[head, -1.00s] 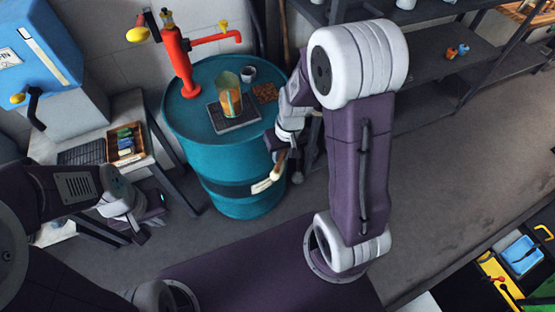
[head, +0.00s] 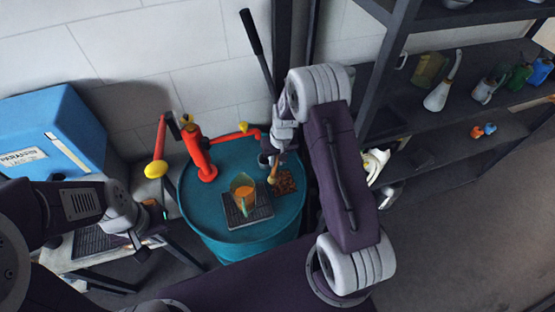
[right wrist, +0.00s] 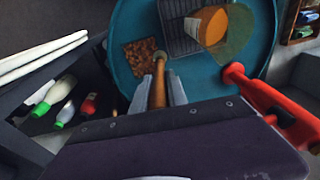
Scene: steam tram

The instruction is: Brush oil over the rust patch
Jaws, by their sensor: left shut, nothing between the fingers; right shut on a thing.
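The rust patch (head: 285,182) is a brown speckled square on top of the teal barrel (head: 205,235). It also shows in the right wrist view (right wrist: 140,58). My right gripper (head: 270,160) is over the barrel top, shut on the wooden handle of the brush (head: 273,176). In the right wrist view the brush (right wrist: 157,88) points down, its head at the patch's right edge; I cannot tell whether it touches. A jug of amber oil (head: 243,190) stands on a dark grid tray (head: 258,213) left of the patch. My left gripper (head: 152,232) is shut and empty, far left of the barrel.
A red pump with a spout (head: 205,160) rises at the barrel's back left. A blue box (head: 50,130) stands beyond the side table at left. Dark shelves (head: 460,140) with cans and bottles stand at right. The floor at lower right is clear.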

